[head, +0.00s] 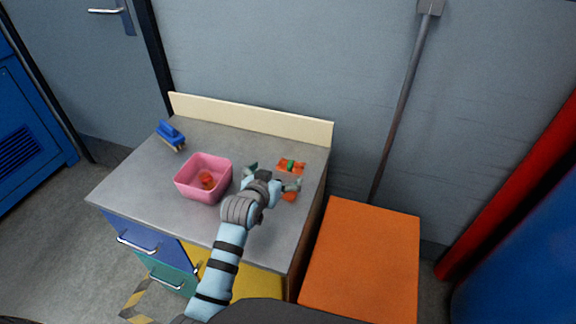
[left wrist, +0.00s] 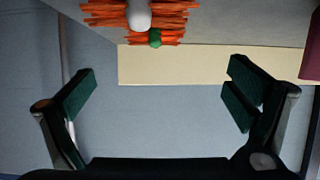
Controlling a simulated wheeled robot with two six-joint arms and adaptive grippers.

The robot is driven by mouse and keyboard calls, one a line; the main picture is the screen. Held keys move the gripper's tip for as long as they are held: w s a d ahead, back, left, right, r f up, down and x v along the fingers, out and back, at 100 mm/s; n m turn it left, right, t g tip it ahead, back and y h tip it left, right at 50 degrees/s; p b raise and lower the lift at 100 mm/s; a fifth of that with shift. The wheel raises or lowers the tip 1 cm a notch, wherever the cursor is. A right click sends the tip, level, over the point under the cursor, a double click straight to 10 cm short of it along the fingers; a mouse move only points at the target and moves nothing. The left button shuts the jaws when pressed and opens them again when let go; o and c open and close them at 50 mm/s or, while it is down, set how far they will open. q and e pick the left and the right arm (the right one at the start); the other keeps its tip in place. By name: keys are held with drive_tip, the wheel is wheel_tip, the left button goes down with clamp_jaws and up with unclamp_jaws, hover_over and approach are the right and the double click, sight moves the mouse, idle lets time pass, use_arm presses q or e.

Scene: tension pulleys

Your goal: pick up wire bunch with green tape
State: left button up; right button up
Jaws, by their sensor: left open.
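The wire bunch with green tape (head: 291,165) is a flat bundle of orange wires on the grey worktop, near the back right corner. In the left wrist view the green-taped bunch (left wrist: 172,41) shows at the top edge, beside another orange bunch with a white band (left wrist: 105,12). My left gripper (head: 272,174) is open and empty over the worktop, just in front of the green-taped bunch and apart from it. In the left wrist view its fingers (left wrist: 160,97) are spread wide with nothing between them. My right gripper is not in view.
A pink bin (head: 190,188) holding something orange-red stands left of the gripper. A blue brush (head: 171,134) lies at the back left. A cream backboard (head: 250,118) edges the worktop's rear. An orange-topped block (head: 362,258) stands to the right. The worktop's left front is clear.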

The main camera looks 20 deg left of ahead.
sight(290, 164)
use_arm(q)
drive_tip(key=w+f, duration=0.1)
drive_tip(key=w+d+f+b, duration=0.1)
drive_tip(key=w, duration=0.1)
drive_tip(key=shift+w+d, duration=0.2)
drive_tip(key=shift+w, duration=0.1)
drive_tip(key=b+x, duration=0.1)
drive_tip(key=x, duration=0.1)
drive_tip(key=b+x, duration=0.2)
drive_tip(key=x, duration=0.1)
drive_tip(key=shift+w+a+b, duration=0.25)
drive_tip(key=shift+w+b, duration=0.05)
drive_tip(key=shift+w, duration=0.25)
drive_tip(key=shift+c, duration=0.4)
drive_tip(key=shift+r, duration=0.1)
drive_tip(key=c, duration=1.2)
drive_tip(key=shift+o, duration=0.2)
drive_tip(key=shift+s, duration=0.1)
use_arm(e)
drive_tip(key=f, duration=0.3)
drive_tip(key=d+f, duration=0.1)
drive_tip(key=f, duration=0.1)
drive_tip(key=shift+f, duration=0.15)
use_arm(q)
drive_tip(key=shift+r, duration=0.1)
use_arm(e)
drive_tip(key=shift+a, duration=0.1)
